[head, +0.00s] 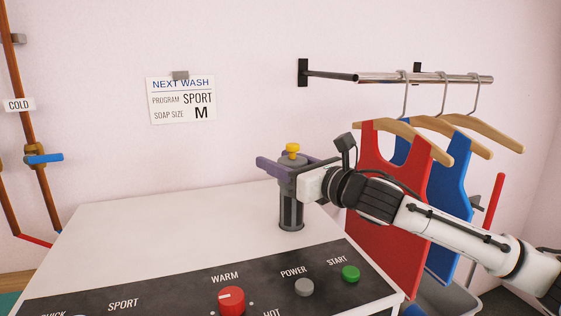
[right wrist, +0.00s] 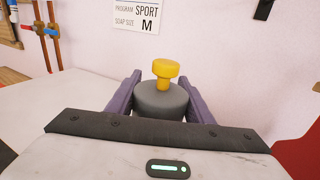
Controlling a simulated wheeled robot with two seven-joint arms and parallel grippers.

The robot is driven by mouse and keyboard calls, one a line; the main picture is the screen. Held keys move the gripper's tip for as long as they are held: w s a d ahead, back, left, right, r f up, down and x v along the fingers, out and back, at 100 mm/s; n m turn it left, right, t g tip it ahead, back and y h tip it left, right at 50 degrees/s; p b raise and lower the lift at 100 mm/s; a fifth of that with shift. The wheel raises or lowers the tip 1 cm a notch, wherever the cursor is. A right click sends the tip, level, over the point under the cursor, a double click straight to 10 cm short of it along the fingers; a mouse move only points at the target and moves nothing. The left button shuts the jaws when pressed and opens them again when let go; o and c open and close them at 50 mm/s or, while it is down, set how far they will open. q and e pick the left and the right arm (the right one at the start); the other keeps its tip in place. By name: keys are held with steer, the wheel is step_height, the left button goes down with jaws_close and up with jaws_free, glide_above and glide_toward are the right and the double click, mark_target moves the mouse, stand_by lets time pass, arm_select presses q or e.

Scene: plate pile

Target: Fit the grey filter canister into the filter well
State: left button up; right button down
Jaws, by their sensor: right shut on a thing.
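The grey filter canister (head: 291,212) stands upright at the back right part of the white machine top, with a yellow knob on its upper end. My right gripper (head: 284,168) is shut on the canister near its top, its purple fingers on either side. In the right wrist view the canister (right wrist: 162,98) sits between the two purple fingers (right wrist: 163,92), with the yellow knob (right wrist: 165,69) above them. The canister's lower end is at or just above the machine top; I cannot tell which. No filter well opening can be made out. My left gripper is not in view.
The white machine top (head: 170,225) is broad and clear to the left. Its front panel has a red dial (head: 231,300), a grey power button (head: 304,287) and a green start button (head: 350,273). Red and blue garments (head: 385,190) hang from a rail (head: 430,78) at right.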

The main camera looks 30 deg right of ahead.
steer(key=shift+f+b, duration=0.3)
steer(key=shift+f, duration=0.65)
steer(key=shift+f+b, duration=0.65)
steer(key=shift+f, duration=0.1)
steer(key=c, duration=0.8)
jaws_free()
steer(key=shift+c, duration=0.2)
steer(key=shift+o, duration=0.2)
steer(key=shift+f, duration=0.1)
steer(key=shift+s, duration=0.1)
